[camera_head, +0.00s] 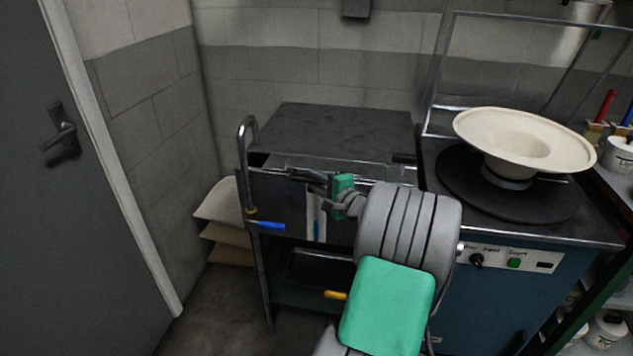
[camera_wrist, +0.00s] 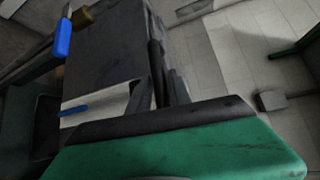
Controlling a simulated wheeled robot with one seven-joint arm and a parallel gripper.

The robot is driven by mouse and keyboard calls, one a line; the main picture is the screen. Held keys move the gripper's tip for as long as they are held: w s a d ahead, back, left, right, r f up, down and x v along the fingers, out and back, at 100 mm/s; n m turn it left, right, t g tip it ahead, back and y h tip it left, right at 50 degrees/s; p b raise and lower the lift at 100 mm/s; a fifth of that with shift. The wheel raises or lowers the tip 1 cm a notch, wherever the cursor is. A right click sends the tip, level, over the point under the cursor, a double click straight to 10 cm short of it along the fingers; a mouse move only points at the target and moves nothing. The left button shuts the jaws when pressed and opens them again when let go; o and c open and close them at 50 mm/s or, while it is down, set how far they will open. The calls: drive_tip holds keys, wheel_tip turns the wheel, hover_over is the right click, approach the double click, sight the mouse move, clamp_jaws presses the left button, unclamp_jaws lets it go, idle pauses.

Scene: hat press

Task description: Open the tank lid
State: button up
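The tank is the dark metal box left of the blue machine. Its dark grey lid (camera_head: 340,128) looks flat and level on top; I cannot tell whether its front edge is slightly raised. My gripper (camera_head: 300,178) is just in front of the tank's upper front edge, its fingers pointing left. Its wrist body hides part of the tank's right front. In the wrist view, the dark fingers (camera_wrist: 166,88) lie close together beside a dark flat panel (camera_wrist: 108,50). I cannot tell whether they touch the lid or hold anything.
A curved metal pipe (camera_head: 246,135) stands at the tank's left corner, with a blue-handled valve (camera_head: 268,226) below it. A yellow handle (camera_head: 335,295) is lower down. The blue machine (camera_head: 500,295) with a cream hat (camera_head: 480,125) is on the right. Sacks (camera_head: 228,225) and a door (camera_head: 65,200) are left.

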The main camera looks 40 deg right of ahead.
clamp_jaws()
idle(1.1)
